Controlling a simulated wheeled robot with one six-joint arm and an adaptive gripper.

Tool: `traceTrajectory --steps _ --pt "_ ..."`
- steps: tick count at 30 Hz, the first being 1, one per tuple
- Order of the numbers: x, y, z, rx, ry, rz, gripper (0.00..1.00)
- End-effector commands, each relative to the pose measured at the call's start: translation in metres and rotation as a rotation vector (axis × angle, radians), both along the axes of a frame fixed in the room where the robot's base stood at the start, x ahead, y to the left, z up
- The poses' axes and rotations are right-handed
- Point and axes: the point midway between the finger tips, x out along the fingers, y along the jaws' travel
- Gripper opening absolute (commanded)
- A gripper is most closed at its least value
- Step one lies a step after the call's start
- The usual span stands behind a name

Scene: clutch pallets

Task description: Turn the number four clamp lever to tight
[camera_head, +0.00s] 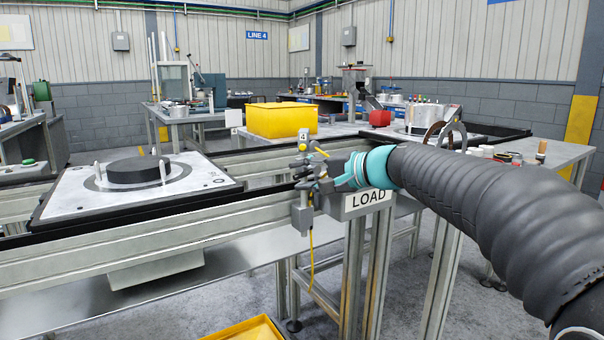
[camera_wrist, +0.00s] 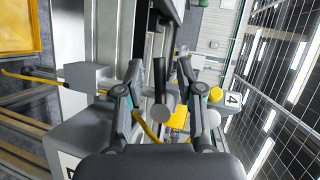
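The white number 4 tag (camera_head: 303,135) stands at the conveyor's near rail, and it also shows in the wrist view (camera_wrist: 233,99). A yellow-tipped part (camera_head: 320,150) sits just below it; in the wrist view a yellow round end (camera_wrist: 215,93) lies beside the tag, right of my right finger. My gripper (camera_head: 316,181) is at this clamp station; in the wrist view my gripper (camera_wrist: 159,68) has its fingers apart. A dark bar with a grey round end (camera_wrist: 161,112) shows between the fingers, with gaps on both sides. I cannot tell whether this is the lever.
A grey box (camera_head: 302,214) with a yellow cable hangs below the rail, beside the LOAD sign (camera_head: 368,198). A pallet (camera_head: 75,190) with a dark disc lies on the conveyor at left. A yellow bin (camera_head: 281,120) stands behind. Another yellow tray (camera_head: 245,330) is below.

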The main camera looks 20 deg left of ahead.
Motion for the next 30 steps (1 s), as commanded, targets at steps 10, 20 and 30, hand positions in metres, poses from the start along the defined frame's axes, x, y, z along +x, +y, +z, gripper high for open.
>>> traceTrajectory --steps 10,20,30 --pt "0.002 0.0066 -0.002 0.0 0.0 0.0 0.37" --pt "0.0019 0.0063 -0.002 0.0 0.0 0.0 0.0" --pt "0.0017 0.0063 -0.0049 -0.027 -0.032 0.0 0.0"
